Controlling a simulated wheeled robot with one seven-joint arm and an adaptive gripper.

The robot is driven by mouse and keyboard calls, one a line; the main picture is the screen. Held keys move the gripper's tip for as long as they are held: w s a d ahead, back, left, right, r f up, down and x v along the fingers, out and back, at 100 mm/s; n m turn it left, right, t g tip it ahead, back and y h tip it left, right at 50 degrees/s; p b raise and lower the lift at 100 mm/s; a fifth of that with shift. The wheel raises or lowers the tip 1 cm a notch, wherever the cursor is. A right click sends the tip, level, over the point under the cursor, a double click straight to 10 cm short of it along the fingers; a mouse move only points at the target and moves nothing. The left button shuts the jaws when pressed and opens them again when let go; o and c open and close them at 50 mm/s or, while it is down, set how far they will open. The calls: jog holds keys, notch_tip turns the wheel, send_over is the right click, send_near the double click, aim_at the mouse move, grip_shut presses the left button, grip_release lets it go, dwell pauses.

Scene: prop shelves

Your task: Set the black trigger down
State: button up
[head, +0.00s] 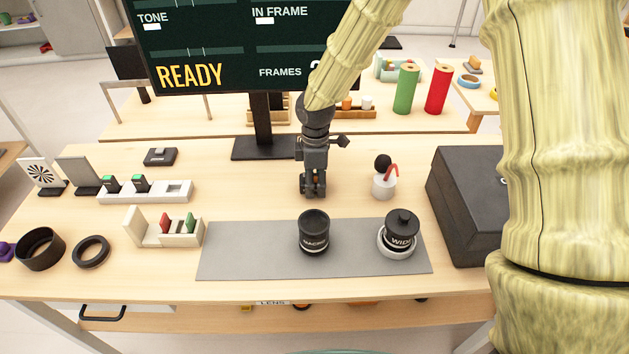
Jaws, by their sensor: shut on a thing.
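My gripper (313,187) points straight down over the middle of the table, behind the grey mat. Its fingers are shut on the black trigger, which is mostly hidden between them. Only dark shapes and a small orange-brown patch show there. I cannot tell whether the trigger touches the tabletop (250,190). A flat black device (160,156) lies apart at the back left.
The grey mat (260,262) holds a black macro lens (313,233) and a wide lens (400,232) in a white ring. A monitor stand (262,125) rises behind.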

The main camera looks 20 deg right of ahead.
aim_at(315, 178)
jog(key=o, duration=1.1)
jog(key=shift+o, duration=0.2)
notch_tip(315, 178, up, 12)
jog(key=shift+r, duration=0.1)
